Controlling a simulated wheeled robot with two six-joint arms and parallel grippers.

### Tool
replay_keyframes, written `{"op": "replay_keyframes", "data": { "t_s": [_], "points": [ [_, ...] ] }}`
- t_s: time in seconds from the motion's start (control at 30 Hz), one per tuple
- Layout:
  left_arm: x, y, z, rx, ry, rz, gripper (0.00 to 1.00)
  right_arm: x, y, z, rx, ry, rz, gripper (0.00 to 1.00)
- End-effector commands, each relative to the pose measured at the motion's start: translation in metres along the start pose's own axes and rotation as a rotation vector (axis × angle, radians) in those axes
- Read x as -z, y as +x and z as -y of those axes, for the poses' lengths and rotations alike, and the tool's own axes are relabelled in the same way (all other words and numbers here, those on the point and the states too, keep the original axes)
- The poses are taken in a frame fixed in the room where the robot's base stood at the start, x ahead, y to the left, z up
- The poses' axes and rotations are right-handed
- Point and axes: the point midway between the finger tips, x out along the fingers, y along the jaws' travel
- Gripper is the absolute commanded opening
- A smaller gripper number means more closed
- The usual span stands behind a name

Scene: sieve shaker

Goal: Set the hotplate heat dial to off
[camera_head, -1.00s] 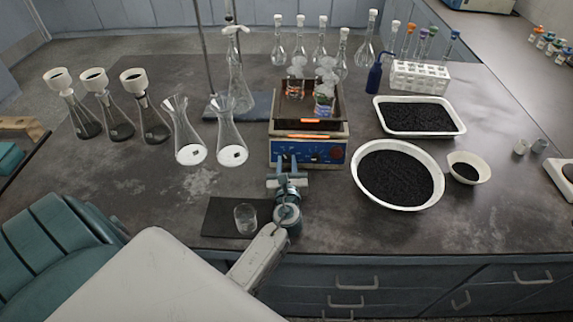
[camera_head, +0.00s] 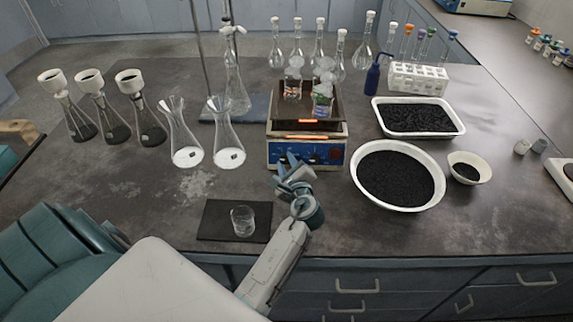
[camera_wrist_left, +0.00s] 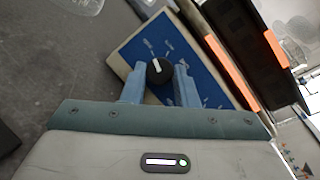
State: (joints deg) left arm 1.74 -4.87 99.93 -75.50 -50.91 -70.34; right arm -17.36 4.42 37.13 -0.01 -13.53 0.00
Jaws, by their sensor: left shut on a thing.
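The hotplate (camera_head: 281,148) stands at the middle of the bench, with a blue front panel that also shows in the left wrist view (camera_wrist_left: 182,52). Its black heat dial (camera_wrist_left: 159,72) has a white pointer mark and sits between the fingers of my left gripper (camera_wrist_left: 158,80). The gripper is shut on the dial. In the head view my left gripper (camera_head: 289,164) reaches the panel's left part from the front, tilted, and hides the dial. My right gripper is not in view.
A white bowl of black grains (camera_head: 439,196) is close on the right. Flasks (camera_head: 228,150) stand on the left. A small beaker (camera_head: 243,221) sits on a dark mat (camera_head: 212,222) in front.

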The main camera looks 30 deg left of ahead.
Motion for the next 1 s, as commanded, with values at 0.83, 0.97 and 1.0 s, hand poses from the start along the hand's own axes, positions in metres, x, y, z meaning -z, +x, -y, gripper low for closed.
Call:
{"op": "replay_keyframes", "data": {
  "t_s": [0.83, 0.97, 1.0],
  "points": [
    [0.0, -0.0001, 0.0002, -0.022, -0.052, -0.002, 0.48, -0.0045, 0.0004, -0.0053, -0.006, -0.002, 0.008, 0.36],
    [0.0, 0.0, 0.0002, -0.021, -0.051, -0.002, 0.48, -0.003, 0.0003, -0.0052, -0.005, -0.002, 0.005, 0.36],
    [0.0, 0.0, 0.0002, -0.021, -0.051, -0.002, 0.48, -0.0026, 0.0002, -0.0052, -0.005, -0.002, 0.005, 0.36]
  ]
}}
